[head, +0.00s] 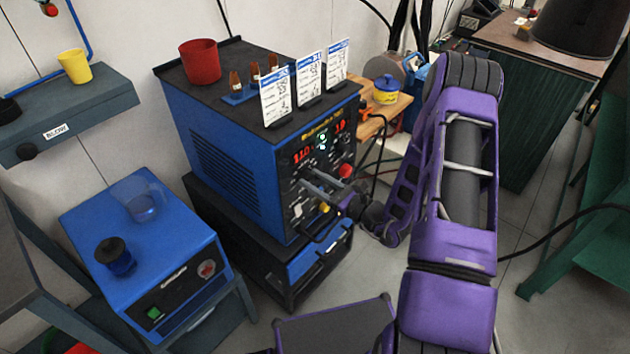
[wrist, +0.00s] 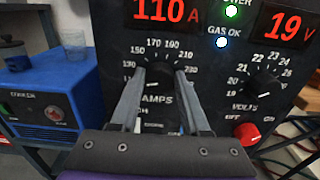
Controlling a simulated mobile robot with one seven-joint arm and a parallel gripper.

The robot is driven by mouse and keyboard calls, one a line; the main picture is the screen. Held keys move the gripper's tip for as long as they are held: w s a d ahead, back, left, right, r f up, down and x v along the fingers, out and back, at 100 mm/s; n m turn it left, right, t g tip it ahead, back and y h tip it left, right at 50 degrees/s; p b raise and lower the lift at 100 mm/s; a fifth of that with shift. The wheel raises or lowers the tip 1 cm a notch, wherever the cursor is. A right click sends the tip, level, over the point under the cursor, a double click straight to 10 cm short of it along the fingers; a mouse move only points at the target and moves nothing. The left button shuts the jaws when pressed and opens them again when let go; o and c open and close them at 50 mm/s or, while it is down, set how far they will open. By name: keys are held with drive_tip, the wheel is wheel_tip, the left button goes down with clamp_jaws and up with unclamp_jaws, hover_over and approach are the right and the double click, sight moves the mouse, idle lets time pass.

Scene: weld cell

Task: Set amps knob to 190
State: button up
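The amps knob (wrist: 160,76) is a black dial low on the blue welder's front panel, ringed by numbers such as 130, 150, 170, 190 and 210. Its pale mark points to the lower left, towards the low end. The amps display (wrist: 160,11) reads 110 A in red; it also shows in the head view (head: 303,155). My gripper (wrist: 160,82) reaches to the panel with one grey finger on each side of the amps knob. I cannot tell whether the fingers press on it. In the head view my gripper (head: 322,188) is small at the panel.
The volts display (wrist: 287,25) reads 19 V. Cards (head: 309,82) and a red cup (head: 200,62) stand on the welder. A blue unit (head: 150,240) is at left.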

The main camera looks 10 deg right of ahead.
clamp_jaws()
drive_tip(key=shift+m, duration=0.3)
drive_tip(key=m+p, duration=0.2)
drive_tip(key=m, duration=0.2)
drive_tip(key=shift+d+m, duration=0.15)
drive_tip(key=shift+m, duration=0.15)
drive_tip(key=m+p, duration=0.3)
drive_tip(key=m, duration=0.3)
drive_tip(key=m+p, duration=0.1)
drive_tip(key=m, duration=0.2)
drive_tip(key=m+p, duration=0.1)
drive_tip(key=m, duration=0.2)
drive_tip(key=shift+f+m, duration=0.2)
drive_tip(key=shift+m, duration=0.2)
drive_tip(key=m+p, duration=0.1)
drive_tip(key=m, duration=0.4)
drive_tip(key=shift+f+m, duration=0.15)
drive_tip(key=shift+m, duration=0.15)
